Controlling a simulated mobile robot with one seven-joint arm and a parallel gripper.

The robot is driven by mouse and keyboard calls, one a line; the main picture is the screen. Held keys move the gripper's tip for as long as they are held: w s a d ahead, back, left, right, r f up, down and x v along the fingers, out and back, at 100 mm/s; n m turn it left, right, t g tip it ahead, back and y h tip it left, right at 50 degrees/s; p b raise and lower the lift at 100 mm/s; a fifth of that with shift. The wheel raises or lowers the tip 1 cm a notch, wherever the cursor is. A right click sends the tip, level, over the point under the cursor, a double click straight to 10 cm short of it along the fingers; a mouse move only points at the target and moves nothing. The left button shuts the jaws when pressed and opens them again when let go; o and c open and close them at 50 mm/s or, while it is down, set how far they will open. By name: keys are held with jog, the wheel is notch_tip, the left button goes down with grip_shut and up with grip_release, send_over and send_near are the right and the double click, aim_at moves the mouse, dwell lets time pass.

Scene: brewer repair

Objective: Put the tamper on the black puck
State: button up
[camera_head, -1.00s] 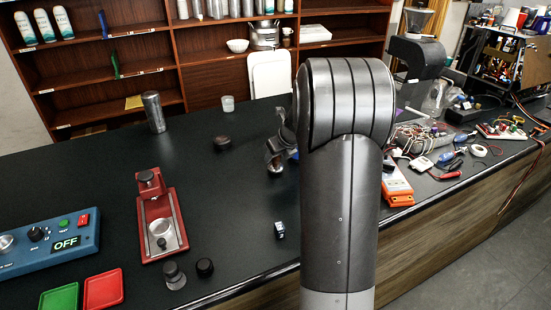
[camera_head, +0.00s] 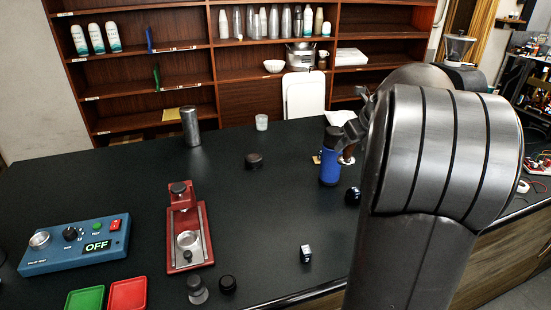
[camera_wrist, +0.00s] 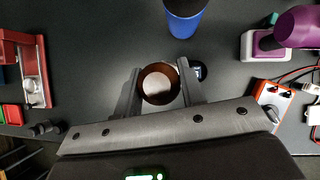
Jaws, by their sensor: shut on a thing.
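My gripper (camera_wrist: 160,90) is shut on a round brown object with a pale top, which I take to be the tamper (camera_wrist: 160,80). In the head view the tamper (camera_head: 347,156) shows as a small brown piece below my gripper, partly hidden by my arm, near the blue bottle. A low black puck (camera_head: 254,161) lies on the black table, left of my gripper and apart from it. The puck cannot be made out in the wrist view.
The blue bottle (camera_head: 330,165) stands close by, with a dark round object (camera_head: 352,196) in front. A steel tumbler (camera_head: 191,127) and small cup (camera_head: 262,122) stand behind. The red stand (camera_head: 187,238) and blue control box (camera_head: 75,246) are left. Table around the puck is clear.

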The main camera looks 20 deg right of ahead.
jog(key=r, duration=0.6)
jog(key=w+r, duration=0.1)
jog(key=r, duration=0.2)
jog(key=shift+r, duration=0.25)
jog(key=w+a+r+n+y, duration=0.1)
jog(key=w+a+r+n, duration=0.15)
jog(key=w, duration=0.95)
jog(key=n+g+y, duration=0.2)
jog(key=n, duration=0.2)
send_over(253, 156)
notch_tip(253, 156, down, 21)
jog(key=shift+s+f, duration=0.2)
jog(key=shift+f, duration=1.75)
jog(key=o, duration=1.2)
jog(key=shift+f, duration=0.15)
